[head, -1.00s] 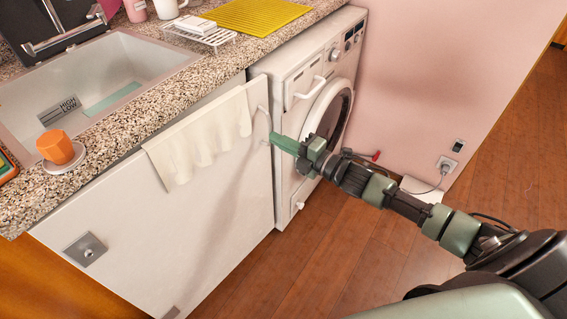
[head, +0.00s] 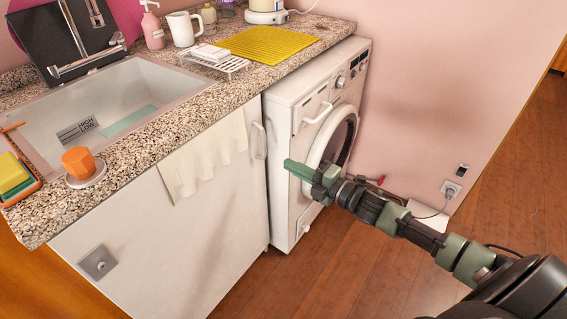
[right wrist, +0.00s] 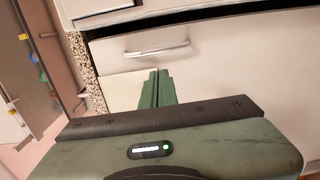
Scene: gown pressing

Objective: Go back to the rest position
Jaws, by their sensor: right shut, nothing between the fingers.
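My right gripper (head: 290,166) is shut and empty. It is in the air in front of the washing machine (head: 283,112), with its fingers pointing left toward the cabinet door. In the right wrist view the green fingers (right wrist: 156,88) lie together with nothing between them. My right arm reaches in from the lower right of the head view. My left gripper does not show.
The white cabinet door (head: 200,225) with a cream towel (head: 205,155) stands left of the gripper. Above are the counter (head: 140,125), sink (head: 60,100) and orange cup (head: 78,162). Wood floor (head: 330,265) is open below. A pink wall (head: 430,90) stands behind.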

